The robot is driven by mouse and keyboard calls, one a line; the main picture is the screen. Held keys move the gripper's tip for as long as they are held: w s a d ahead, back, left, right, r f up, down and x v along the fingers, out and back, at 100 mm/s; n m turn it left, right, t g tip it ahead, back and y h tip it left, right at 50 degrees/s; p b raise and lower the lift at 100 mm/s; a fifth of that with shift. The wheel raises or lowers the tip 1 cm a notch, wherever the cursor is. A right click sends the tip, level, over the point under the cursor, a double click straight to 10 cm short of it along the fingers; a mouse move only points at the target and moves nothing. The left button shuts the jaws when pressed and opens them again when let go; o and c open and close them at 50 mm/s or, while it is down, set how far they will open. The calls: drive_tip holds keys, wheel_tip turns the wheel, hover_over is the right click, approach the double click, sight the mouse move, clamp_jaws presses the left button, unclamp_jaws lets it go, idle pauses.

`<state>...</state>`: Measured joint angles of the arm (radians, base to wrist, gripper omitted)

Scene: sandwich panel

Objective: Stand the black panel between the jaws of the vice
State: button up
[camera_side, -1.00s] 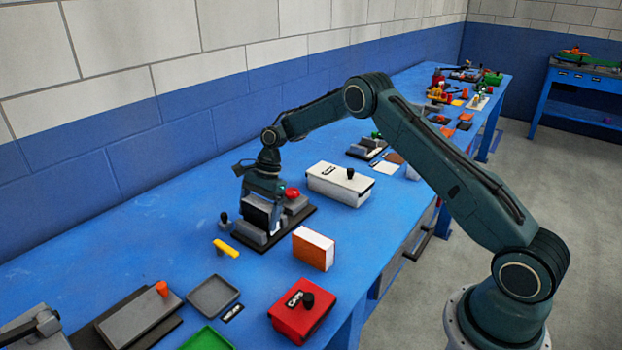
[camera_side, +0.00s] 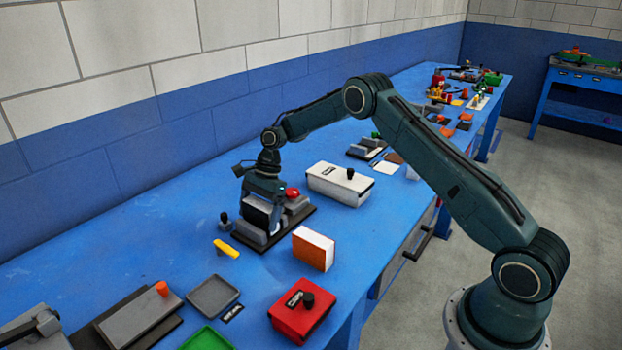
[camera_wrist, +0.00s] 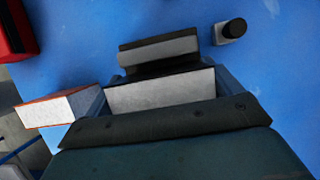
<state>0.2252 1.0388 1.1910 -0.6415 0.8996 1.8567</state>
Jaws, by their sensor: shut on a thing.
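The black panel (camera_side: 256,213) is upright in my gripper (camera_side: 262,222), its dark face toward the side camera. In the wrist view its pale top edge (camera_wrist: 160,91) shows between the fingers. The vice (camera_side: 247,234) has grey jaws on a dark base and a red knob (camera_side: 292,193). My gripper is shut on the panel, low over the vice. One grey jaw (camera_wrist: 160,48) shows in the wrist view just beyond the panel, with a dark gap between them. The panel's lower edge is hidden, so I cannot tell whether it touches the vice floor.
An orange and white block (camera_side: 313,248) stands to the right of the vice, and a white box (camera_side: 339,184) with a black knob is behind. A yellow piece (camera_side: 226,248), a grey tray (camera_side: 213,296) and a red box (camera_side: 302,311) lie in front. A small black knob (camera_side: 225,220) stands at left.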

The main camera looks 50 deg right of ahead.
sight(258, 205)
drive_tip(key=shift+f, duration=0.35)
idle(0.5)
drive_tip(key=o, duration=0.7)
drive_tip(key=shift+r, duration=0.1)
drive_tip(key=shift+r, duration=4.15)
